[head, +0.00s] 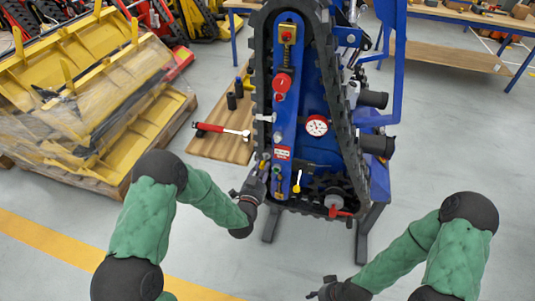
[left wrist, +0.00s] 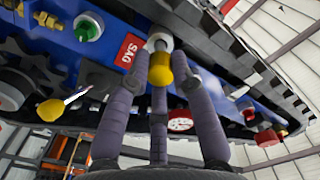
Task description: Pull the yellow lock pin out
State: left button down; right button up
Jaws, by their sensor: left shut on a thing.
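The yellow lock pin (left wrist: 160,72) has a yellow grip and a pale metal collar above it, set at the blue side plate of the tracked carrier. My left gripper (left wrist: 160,85) is shut on the pin, with its grey fingers around the yellow grip. In the head view my left gripper (head: 262,178) is at the left edge of the blue plate (head: 284,128), near its lower end, and largely covers the pin. My right gripper (head: 322,288) is low in the head view, away from the carrier, and too small to judge.
A yellow-ended tool (head: 297,186) and a dial gauge (head: 317,125) are on the carrier. A red-handled tool (head: 217,129) lies on a wooden board at left. The floor at right is clear.

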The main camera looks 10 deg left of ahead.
pick_arm(q)
jog(key=shift+s, duration=1.4)
jog(key=shift+s, duration=0.4)
jog(key=shift+s+a, duration=0.1)
jog(key=shift+s, duration=0.9)
jog(key=shift+s, duration=0.1)
jog(key=shift+s, duration=1.7)
jog(key=c, duration=1.8)
grip_release()
grip_shut()
